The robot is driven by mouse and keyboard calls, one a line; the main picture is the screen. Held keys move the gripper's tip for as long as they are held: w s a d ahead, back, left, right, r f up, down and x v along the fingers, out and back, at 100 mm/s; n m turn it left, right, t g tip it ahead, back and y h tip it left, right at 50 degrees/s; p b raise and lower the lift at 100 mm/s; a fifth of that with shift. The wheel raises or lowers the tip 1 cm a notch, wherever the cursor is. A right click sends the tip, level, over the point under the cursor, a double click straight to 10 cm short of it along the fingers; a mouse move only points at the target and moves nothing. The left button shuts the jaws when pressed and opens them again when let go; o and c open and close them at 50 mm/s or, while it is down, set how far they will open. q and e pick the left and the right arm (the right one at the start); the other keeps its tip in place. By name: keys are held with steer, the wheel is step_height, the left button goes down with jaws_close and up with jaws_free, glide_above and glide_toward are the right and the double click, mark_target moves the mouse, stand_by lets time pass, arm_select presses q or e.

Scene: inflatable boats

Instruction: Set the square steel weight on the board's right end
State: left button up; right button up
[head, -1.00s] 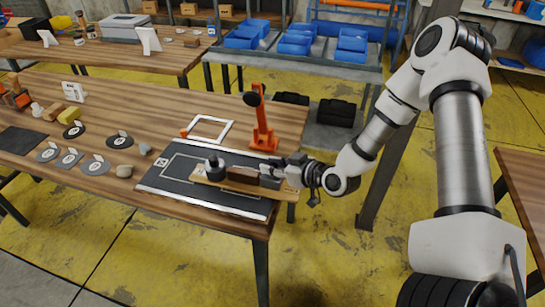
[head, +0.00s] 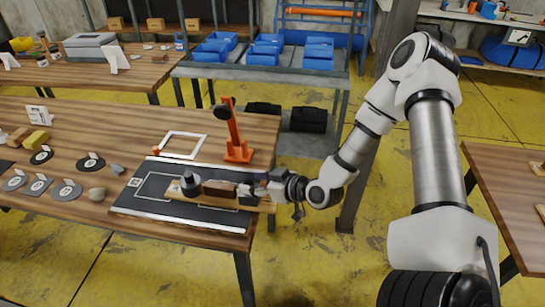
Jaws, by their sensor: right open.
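The board (head: 214,200) is a light wooden plank lying across a dark mat on the table. A dark round weight with a knob (head: 189,184) stands near its left end. A brown block (head: 222,190) is near its middle. A small dark, square-looking piece (head: 248,197) shows at the right part of the board, by my right gripper's fingers. It may be the square steel weight, but it is too small to tell apart from the fingers. My right gripper (head: 257,189) is open, low over the board's right end, reaching in from the right. My left gripper is out of view.
An orange stand (head: 236,140) rises just behind the mat (head: 150,190), near a white square frame (head: 183,145). Blue bins (head: 265,50) stand on a rack behind. Floor is open in front.

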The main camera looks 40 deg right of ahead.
steer(key=r+p+v, duration=0.1)
steer(key=p+v, duration=0.6)
steer(key=v, duration=0.2)
steer(key=s+a+f+m+g+h, duration=0.2)
steer(key=s+a+f+g, duration=0.3)
steer(key=s+f, duration=0.3)
steer(key=s+a+f+m+g+h, duration=0.1)
steer(key=s+a+f+g+h, duration=0.1)
steer(key=s+a+f+g, duration=0.4)
steer(key=s+f+g, duration=0.1)
steer(key=s+f, duration=0.1)
steer(key=s, duration=0.2)
steer(key=shift+s+a+m+g+p, duration=0.25)
steer(key=shift+s+m+g+p, duration=0.05)
steer(key=shift+m+g, duration=0.1)
step_height(320, 180, down, 2)
steer(key=shift+w+a+f+b, duration=0.1)
steer(key=shift+f+b, duration=0.05)
steer(key=shift+b, duration=1.05)
